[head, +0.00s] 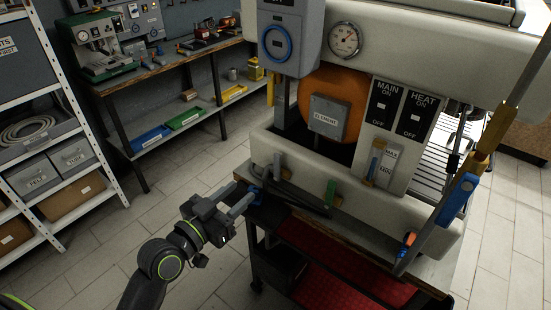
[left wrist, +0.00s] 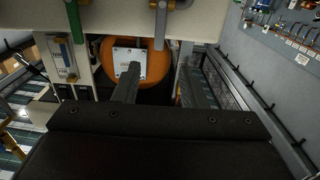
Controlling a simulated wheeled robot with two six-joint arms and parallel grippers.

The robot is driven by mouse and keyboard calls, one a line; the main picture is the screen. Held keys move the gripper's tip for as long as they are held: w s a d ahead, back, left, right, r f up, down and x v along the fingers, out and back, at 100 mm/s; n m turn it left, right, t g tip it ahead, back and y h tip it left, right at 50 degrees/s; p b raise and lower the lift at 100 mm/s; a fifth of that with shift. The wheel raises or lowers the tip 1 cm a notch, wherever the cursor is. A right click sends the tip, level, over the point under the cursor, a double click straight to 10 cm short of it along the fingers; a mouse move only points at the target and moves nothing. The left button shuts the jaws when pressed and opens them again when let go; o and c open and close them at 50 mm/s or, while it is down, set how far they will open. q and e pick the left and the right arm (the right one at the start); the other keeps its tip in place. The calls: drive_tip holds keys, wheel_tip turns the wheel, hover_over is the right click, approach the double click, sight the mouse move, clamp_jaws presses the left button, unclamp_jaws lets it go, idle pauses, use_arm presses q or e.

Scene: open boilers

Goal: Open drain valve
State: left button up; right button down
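The open boiler (head: 440,60) has an orange round end (head: 345,88) with a box marked ELEMENT (head: 328,122). Below it hang a grey handle (head: 277,167) and a green handle (head: 331,193). No label shows which is the drain valve. My left gripper (head: 242,198) is open and empty, low in front of the boiler's left side, apart from both handles. In the left wrist view its fingers (left wrist: 160,88) are spread. There the grey handle (left wrist: 160,28) lies beyond the gap, and the green handle (left wrist: 70,25) is farther left. My right gripper is out of view.
A long bar with a blue grip (head: 456,200) slants across the right. A red-shelved cart (head: 330,275) stands below. Tiled floor is open at left.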

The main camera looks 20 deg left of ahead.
sight(276, 162)
use_arm(q)
drive_tip(key=p+x, duration=0.3)
drive_tip(key=x, duration=1.1)
drive_tip(key=shift+w+d+p, duration=0.2)
drive_tip(key=shift+w+p, duration=0.1)
drive_tip(key=shift+f, duration=0.1)
clamp_jaws()
